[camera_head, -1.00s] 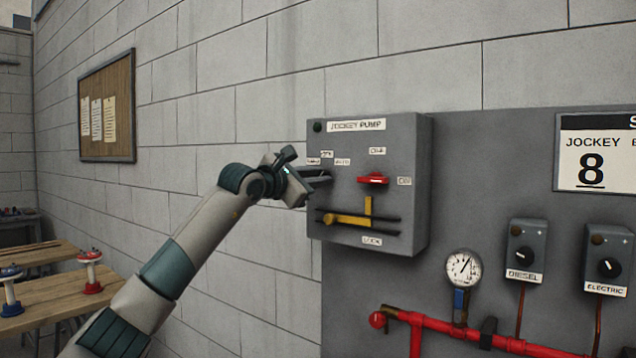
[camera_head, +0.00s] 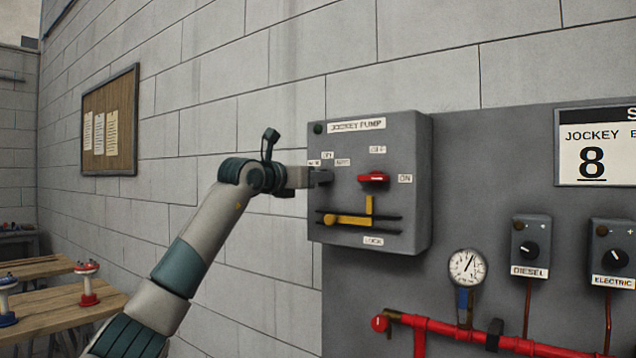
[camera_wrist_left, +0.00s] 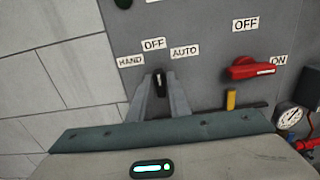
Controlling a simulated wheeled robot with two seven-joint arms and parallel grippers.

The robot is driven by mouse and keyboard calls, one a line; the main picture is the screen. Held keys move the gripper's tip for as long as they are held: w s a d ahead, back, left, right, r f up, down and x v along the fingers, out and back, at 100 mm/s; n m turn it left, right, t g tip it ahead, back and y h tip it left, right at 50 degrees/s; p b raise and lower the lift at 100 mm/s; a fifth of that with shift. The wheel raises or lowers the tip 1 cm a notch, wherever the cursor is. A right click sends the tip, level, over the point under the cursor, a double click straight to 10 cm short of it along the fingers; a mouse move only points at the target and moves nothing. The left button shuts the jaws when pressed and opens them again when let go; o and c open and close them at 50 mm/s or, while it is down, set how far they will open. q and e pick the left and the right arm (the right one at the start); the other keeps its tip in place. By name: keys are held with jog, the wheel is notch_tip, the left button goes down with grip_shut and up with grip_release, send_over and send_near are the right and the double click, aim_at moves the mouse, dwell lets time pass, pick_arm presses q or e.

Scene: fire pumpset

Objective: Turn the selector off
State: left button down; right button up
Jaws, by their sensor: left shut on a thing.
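The grey jockey pump panel (camera_head: 410,185) is mounted on the wall side. Its selector (camera_wrist_left: 158,82) is a small dark knob under the HAND, OFF and AUTO labels in the left wrist view. The knob stands nearly upright, below the OFF label (camera_wrist_left: 153,44). My left gripper (camera_wrist_left: 160,90) is shut on the selector, one finger on each side. In the head view my left gripper (camera_head: 322,177) reaches the panel's left part and hides the knob. My right gripper is not in view.
A red handle (camera_head: 373,178) sits right of the selector, between OFF and ON labels. A yellow lock lever (camera_head: 348,219) is below it. A gauge (camera_head: 467,267) and red pipe (camera_head: 450,330) are lower right.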

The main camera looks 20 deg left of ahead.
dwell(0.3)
pick_arm(q)
jog(key=c, duration=1.8)
grip_release()
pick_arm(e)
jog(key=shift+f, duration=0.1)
